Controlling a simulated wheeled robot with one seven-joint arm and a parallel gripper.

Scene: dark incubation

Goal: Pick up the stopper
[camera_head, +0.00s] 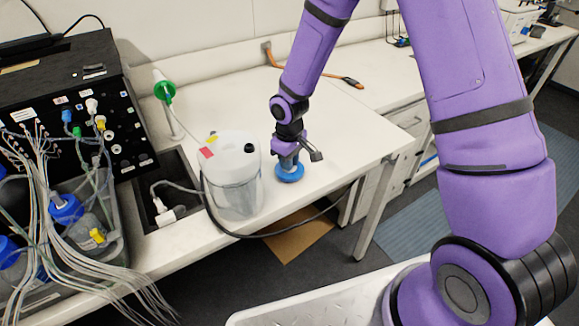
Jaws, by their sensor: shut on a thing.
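The stopper appears to be the round blue piece (289,173) on the white bench, just right of the white plastic container. My gripper (289,163) points down over it and is shut on it. The fingertips are small and partly hidden by the wrist, so their exact contact is hard to see. I cannot tell whether the blue piece touches the bench or is slightly above it.
The white container (234,185) with a cable around it stands close left of my gripper. A black instrument (85,100) with many tubes and blue-capped bottles fills the left. The bench (345,140) is clear to the right.

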